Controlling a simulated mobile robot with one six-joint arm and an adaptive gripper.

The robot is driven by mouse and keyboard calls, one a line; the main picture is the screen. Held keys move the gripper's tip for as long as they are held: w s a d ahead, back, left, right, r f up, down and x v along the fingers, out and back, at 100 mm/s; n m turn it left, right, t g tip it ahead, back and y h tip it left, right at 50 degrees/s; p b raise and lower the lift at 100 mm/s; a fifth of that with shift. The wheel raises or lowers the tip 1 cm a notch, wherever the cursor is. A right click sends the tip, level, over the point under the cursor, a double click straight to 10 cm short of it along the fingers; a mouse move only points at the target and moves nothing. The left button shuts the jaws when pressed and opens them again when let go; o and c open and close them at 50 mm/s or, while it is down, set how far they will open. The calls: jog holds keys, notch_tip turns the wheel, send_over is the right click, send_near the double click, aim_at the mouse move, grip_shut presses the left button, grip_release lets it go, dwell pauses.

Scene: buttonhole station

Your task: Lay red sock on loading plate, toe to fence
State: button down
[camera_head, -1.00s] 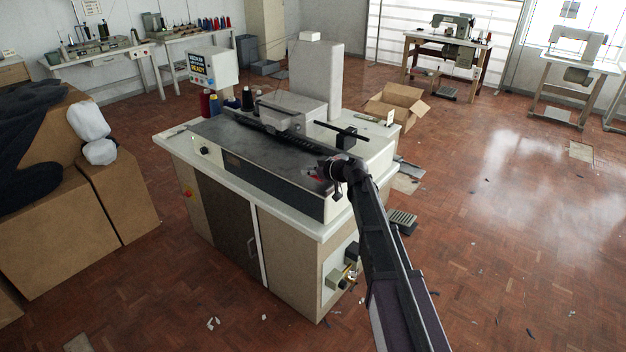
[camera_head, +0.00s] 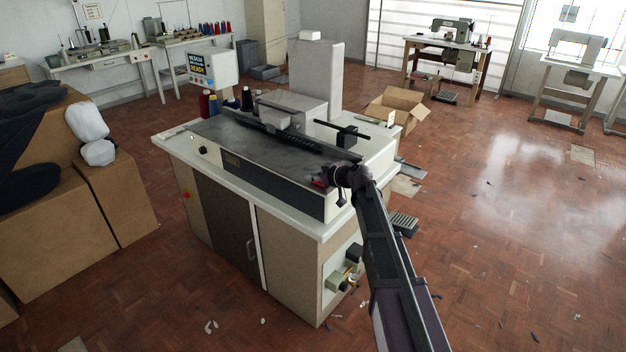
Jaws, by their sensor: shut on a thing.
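My gripper (camera_head: 331,179) is at the right front end of the buttonhole machine's dark top. A small patch of the red sock (camera_head: 319,184) shows at its jaws, and the gripper is shut on it. Most of the sock is hidden by the gripper and wrist, so I cannot tell which way the toe points. The dark flat top (camera_head: 225,137) of the machine lies to the left of the gripper. A long dark toothed bar (camera_head: 283,141) runs along its back side. I cannot tell for certain which parts are the loading plate and the fence.
The machine's sewing head (camera_head: 292,108) and tall grey housing (camera_head: 317,75) rise behind the top. A dark block with a rod (camera_head: 347,136) stands behind the gripper. Thread cones (camera_head: 247,98) and a screen (camera_head: 207,68) are at the back left. An open carton (camera_head: 397,107) lies behind.

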jog(key=c, duration=0.6)
grip_release()
jog(key=shift+f, duration=0.1)
jog(key=shift+s+d+r, duration=0.1)
jog(key=shift+r, duration=0.1)
jog(key=p+v, duration=0.4)
jog(key=v, duration=0.7)
jog(key=shift+s+d+r+p, duration=0.2)
jog(key=shift+d+p, duration=0.05)
jog(key=shift+p, duration=0.05)
